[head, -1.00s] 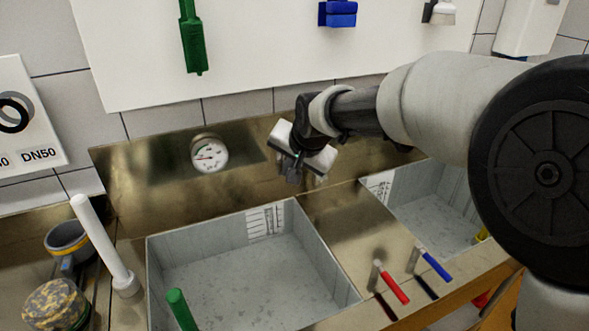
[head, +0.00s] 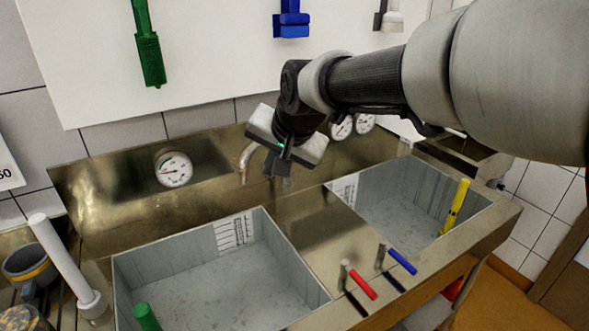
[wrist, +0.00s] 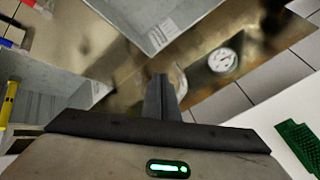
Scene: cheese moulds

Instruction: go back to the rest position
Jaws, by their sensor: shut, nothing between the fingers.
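My gripper (head: 278,166) hangs in the upper middle of the head view, at the end of my arm that comes in from the right. It is above the strip between the two sinks, in front of the metal backsplash. Its fingers are together with nothing between them. In the wrist view the shut fingers (wrist: 162,97) point toward the backsplash and sinks, and they touch nothing that I can see.
The left sink (head: 290,268) holds a green rod (head: 147,317); the right sink (head: 400,215) has a yellow rod (head: 455,206). Red (head: 360,282) and blue (head: 402,261) tap levers stand in front. A gauge (head: 173,169), a faucet (head: 246,158) and hanging brushes (head: 149,60) are behind.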

